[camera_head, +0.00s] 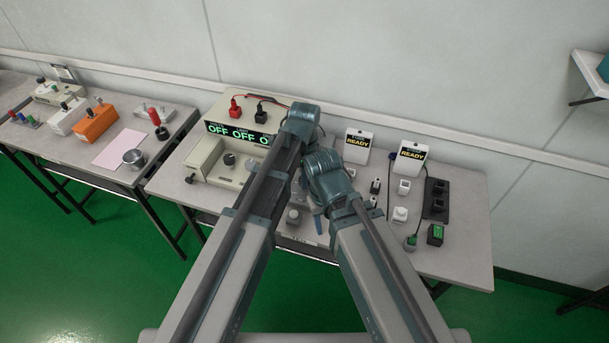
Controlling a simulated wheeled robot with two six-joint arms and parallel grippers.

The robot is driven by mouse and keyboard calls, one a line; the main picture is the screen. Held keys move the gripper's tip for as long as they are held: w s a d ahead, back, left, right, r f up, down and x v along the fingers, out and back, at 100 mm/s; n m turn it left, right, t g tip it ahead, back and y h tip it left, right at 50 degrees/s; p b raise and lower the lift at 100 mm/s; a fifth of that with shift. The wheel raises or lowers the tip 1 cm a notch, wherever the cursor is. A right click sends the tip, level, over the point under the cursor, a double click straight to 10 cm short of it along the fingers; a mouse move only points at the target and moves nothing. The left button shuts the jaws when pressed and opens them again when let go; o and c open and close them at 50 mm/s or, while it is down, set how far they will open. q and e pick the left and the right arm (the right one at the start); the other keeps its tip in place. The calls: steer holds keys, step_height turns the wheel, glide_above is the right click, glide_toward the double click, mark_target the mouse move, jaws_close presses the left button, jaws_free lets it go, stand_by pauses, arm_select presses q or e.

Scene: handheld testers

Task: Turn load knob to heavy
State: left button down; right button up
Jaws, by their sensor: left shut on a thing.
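A cream tester (215,165) with a green-lit display reading OFF (232,133) stands on the middle table. A grey round knob (293,216) shows between my two arms near the table's front. I cannot tell which knob is the load knob, and no heavy marking is readable. My left arm's wrist (300,122) is over the right part of the tester. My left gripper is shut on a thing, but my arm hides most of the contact.
Red and black plugs (235,106) sit on the cream tester. Two READY testers (411,156) and small adapters stand at right, with a black power strip (436,198). The left table holds an orange box (96,124), a metal cup (134,158) and a pink sheet (119,149).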

arm_select(q)
steer(key=m, duration=0.5)
steer(key=shift+m, duration=0.3)
stand_by(0.4)
steer(key=shift+c, duration=1.9)
jaws_free()
steer(key=shift+r, duration=0.1)
step_height(320, 180, up, 14)
steer(key=p, duration=1.4)
steer(key=shift+f, duration=0.2)
arm_select(e)
step_height(320, 180, up, 14)
steer(key=shift+f, duration=0.15)
